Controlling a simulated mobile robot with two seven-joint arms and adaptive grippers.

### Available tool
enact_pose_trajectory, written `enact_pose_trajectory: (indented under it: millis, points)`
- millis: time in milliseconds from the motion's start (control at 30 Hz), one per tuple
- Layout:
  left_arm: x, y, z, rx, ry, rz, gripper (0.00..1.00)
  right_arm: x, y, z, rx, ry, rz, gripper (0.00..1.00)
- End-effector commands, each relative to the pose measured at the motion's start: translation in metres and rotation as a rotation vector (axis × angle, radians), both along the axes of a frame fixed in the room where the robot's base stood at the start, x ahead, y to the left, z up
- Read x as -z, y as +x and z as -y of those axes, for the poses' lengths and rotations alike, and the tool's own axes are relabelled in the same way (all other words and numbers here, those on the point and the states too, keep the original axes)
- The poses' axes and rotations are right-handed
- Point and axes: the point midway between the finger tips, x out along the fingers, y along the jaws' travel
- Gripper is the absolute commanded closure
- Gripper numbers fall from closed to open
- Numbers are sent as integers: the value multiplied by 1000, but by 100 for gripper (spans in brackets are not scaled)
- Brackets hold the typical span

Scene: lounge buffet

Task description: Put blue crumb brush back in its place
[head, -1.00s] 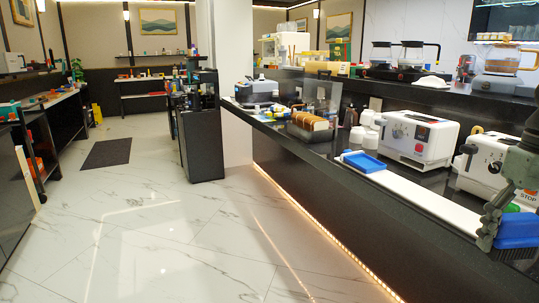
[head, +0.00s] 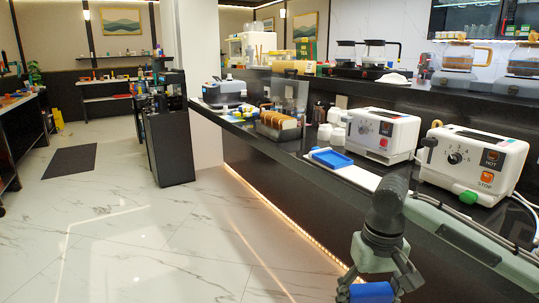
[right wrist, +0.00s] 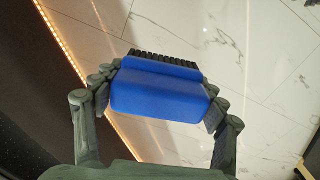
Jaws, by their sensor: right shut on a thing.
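The blue crumb brush (head: 371,292) is held in my right gripper (head: 376,283), low in the head view, in front of the counter's edge. In the right wrist view the brush (right wrist: 160,90) lies crosswise between the two fingers of the gripper (right wrist: 158,98), with its dark bristles pointing away over the marble floor. A blue tray (head: 331,158) lies on a white board (head: 358,176) on the counter, farther off and left of the gripper. The brush is well apart from it. My left gripper is not in view.
The dark counter (head: 300,165) carries a white toaster-like machine (head: 381,135), another with a green knob (head: 472,165), and a bread rack (head: 279,125). A lit strip (head: 262,218) runs under its front edge.

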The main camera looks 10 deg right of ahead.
Motion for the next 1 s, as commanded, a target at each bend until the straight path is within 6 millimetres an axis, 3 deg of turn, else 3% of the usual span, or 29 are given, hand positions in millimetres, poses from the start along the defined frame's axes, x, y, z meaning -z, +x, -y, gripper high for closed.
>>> enact_pose_trajectory:
  millis: [33,200,333,567,667,767,1000]
  points:
    - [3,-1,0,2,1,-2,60,-7,8,-21,-33,4,5,84]
    - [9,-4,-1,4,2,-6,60,-18,17,-58,-93,2,1,84]
    - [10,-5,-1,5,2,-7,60,-21,19,-67,-107,2,-1,84]
    - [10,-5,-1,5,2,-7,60,-22,20,-65,-99,2,-1,84]
    - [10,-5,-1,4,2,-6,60,-26,30,-51,-50,-1,1,84]
    - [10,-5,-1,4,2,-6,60,-38,47,-23,51,-1,2,84]
    - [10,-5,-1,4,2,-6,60,-90,92,83,447,2,6,84]
